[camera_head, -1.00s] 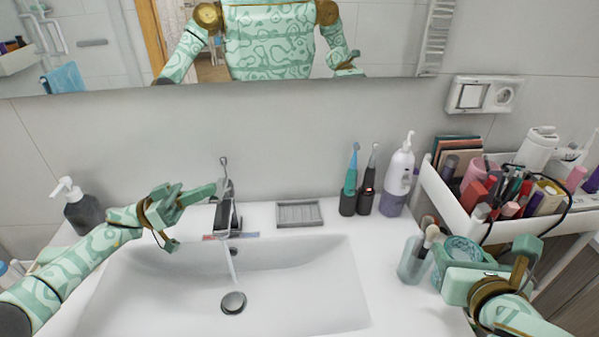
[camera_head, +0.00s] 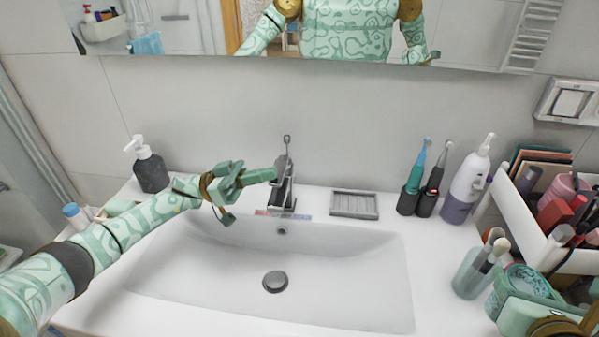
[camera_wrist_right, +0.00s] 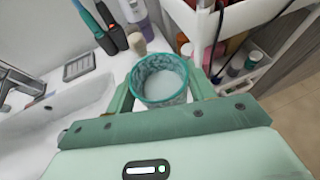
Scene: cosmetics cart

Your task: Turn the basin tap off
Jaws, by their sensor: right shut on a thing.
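The basin tap (camera_head: 283,188) is a chrome tap behind the white basin (camera_head: 340,285), with a thin upright lever on top (camera_head: 287,148). No water runs from its spout. My left gripper (camera_head: 268,175) is just left of the tap, its finger reaching to the tap's body; whether it touches, and how wide its jaws are, I cannot tell. My right gripper (camera_wrist_right: 162,98) is shut on a teal patterned cup (camera_wrist_right: 160,72), at the right of the counter. The cup also shows in the head view (camera_head: 524,279), partly hidden.
A soap dish (camera_head: 354,204), two electric toothbrushes (camera_head: 420,195) and a white-and-purple bottle (camera_head: 468,185) stand right of the tap. A glass with brushes (camera_head: 472,276) is beside the cup. A dark soap dispenser (camera_head: 150,172) stands at left. A full cosmetics cart (camera_head: 540,240) borders the right.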

